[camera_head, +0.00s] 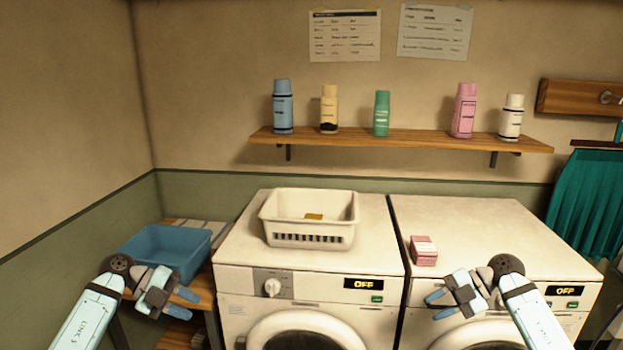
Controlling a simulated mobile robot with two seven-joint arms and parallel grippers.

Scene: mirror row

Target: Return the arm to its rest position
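My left gripper (184,301) is at the lower left, in front of the wooden side shelf and below the blue tub. Its two blue fingers are spread apart with nothing between them. My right gripper (436,305) is at the lower right, in front of the right washing machine (487,225). Its blue fingers are also spread apart and empty. Both arms come in from the bottom corners and are apart from the things around them.
A white basket (309,228) with a small yellow item inside stands on the left washing machine (372,232). A pink box (423,251) sits on the right machine. A blue tub (167,251) stands on the side shelf. Several bottles stand on the wall shelf (400,138).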

